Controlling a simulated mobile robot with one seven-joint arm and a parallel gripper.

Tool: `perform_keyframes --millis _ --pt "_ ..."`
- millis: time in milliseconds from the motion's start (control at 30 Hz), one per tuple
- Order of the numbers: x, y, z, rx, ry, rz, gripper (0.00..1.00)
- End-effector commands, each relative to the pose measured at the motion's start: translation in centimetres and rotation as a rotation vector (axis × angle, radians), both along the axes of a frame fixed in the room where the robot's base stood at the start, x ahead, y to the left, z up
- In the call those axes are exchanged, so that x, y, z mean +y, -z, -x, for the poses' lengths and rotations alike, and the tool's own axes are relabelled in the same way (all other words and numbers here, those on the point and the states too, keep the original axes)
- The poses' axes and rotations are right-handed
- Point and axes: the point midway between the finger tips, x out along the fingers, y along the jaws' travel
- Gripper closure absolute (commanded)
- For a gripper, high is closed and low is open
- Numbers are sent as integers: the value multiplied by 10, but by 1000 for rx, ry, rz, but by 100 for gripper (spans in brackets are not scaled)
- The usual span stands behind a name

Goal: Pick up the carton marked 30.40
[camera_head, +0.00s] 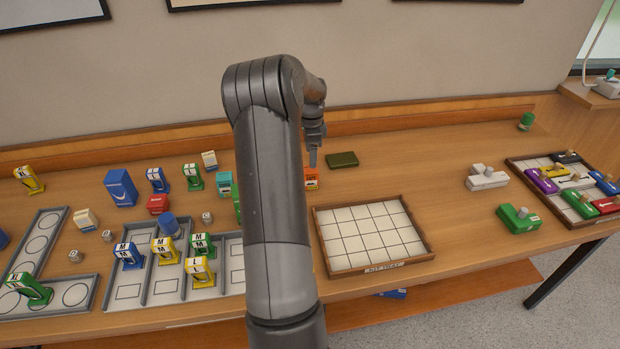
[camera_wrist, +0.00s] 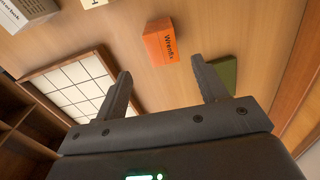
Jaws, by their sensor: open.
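An orange carton (camera_head: 312,184) stands on the table just behind the tray's left corner. In the wrist view the orange carton (camera_wrist: 160,44) shows a "Wrenfix" label, ahead of and between my fingertips. My gripper (camera_wrist: 160,70) is open and empty, apart from the carton. In the head view my gripper (camera_head: 313,155) hangs over the table at the orange carton, partly behind my arm. Other cartons are a teal one (camera_head: 224,184), a white one (camera_head: 209,159) and a cream one (camera_head: 84,221). I cannot read the mark 30.40 on any carton.
The wood-rimmed kit tray (camera_head: 378,268) is empty. A dark green flat block (camera_head: 342,159) lies right of the orange carton. Grey compartment trays (camera_head: 169,290) with coloured items are at left. Another filled tray (camera_head: 586,221) is at right. The table behind the kit tray is mostly clear.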

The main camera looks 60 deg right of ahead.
Motion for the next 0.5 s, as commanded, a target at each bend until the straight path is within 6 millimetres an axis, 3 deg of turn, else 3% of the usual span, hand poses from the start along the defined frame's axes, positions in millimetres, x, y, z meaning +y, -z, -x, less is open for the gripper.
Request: perform_keyframes --millis 300,500 --pt "-1 47 1 3 6 -3 35" --pt "-1 59 0 2 4 -1 35"
